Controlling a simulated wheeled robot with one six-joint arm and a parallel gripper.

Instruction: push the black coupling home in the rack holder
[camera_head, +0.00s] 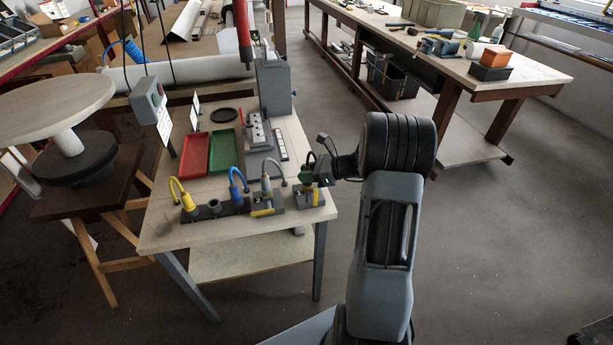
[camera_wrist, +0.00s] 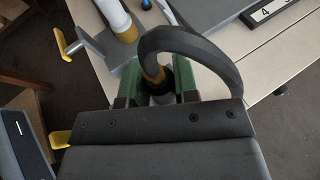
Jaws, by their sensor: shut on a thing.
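The black coupling (camera_wrist: 157,78) sits between the green fingers of my gripper (camera_wrist: 158,92) in the wrist view, its thick black cable arching to the right. A yellowish band shows at its upper part; its lower end is hidden by my gripper. In the head view my gripper (camera_head: 307,178) is shut on it at the table's right front corner, directly above a grey holder (camera_head: 308,200) with a yellow lever. I cannot tell how deep the coupling sits in that holder.
Left of it, a grey coupling (camera_head: 267,186) stands in a similar holder. A dark rack (camera_head: 214,210) holds yellow and blue couplings. Red (camera_head: 194,153) and green (camera_head: 222,150) trays lie behind. Open floor lies right of the table.

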